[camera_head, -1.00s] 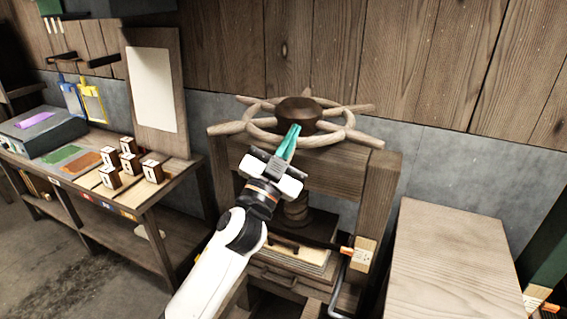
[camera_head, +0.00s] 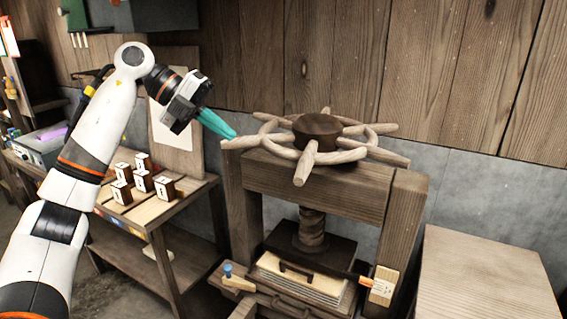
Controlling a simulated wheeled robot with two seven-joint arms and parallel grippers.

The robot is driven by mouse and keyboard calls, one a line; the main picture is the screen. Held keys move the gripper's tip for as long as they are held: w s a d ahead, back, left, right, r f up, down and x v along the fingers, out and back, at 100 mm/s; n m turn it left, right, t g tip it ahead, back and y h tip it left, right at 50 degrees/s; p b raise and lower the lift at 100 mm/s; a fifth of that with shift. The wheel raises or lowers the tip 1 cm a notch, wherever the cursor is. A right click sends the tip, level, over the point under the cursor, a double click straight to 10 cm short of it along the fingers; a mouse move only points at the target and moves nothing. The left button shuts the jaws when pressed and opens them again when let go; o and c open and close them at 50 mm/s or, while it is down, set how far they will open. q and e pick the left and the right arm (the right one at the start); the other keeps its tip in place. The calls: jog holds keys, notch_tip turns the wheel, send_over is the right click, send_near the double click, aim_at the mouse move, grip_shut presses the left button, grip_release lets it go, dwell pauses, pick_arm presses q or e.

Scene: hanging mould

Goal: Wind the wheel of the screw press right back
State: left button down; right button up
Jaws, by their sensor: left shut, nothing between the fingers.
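The screw press (camera_head: 320,185) stands in the middle, a heavy wooden frame with a vertical screw (camera_head: 311,228) below its top beam. Its wheel (camera_head: 345,156) lies flat on top, a pale wooden ring with several spoke handles and a dark round hub (camera_head: 317,129). My left gripper (camera_head: 233,135) is at the wheel's left side, its teal fingers shut and empty. The fingertips point down to the right, close to the end of the left handle (camera_head: 240,143); I cannot tell if they touch. My right gripper is not in view.
A workbench (camera_head: 165,215) with several small wooden blocks (camera_head: 142,182) stands left of the press. An upright board (camera_head: 175,110) is behind my left gripper. A wooden box (camera_head: 485,275) stands at the right. A plank wall closes the back.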

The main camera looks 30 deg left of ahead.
aim_at(295, 175)
pick_arm(q)
jog(key=p+x, duration=0.4)
jog(key=x, duration=1)
jog(key=shift+w+d+r, duration=0.15)
jog(key=shift+d+r, duration=0.05)
jog(key=shift+r, duration=0.25)
jog(key=shift+d, duration=0.5)
jog(key=w+d+n+t+y+b, duration=0.2)
jog(key=w+d+n, duration=0.2)
jog(key=d, duration=0.5)
jog(key=w+d+n+t+y+b, duration=0.2)
jog(key=w+d+n+t+y, duration=0.1)
jog(key=d, duration=0.6)
jog(key=shift+w+n, duration=0.6)
jog(key=shift+w, duration=0.45)
jog(key=shift+f, duration=0.1)
jog(key=shift+a, duration=0.1)
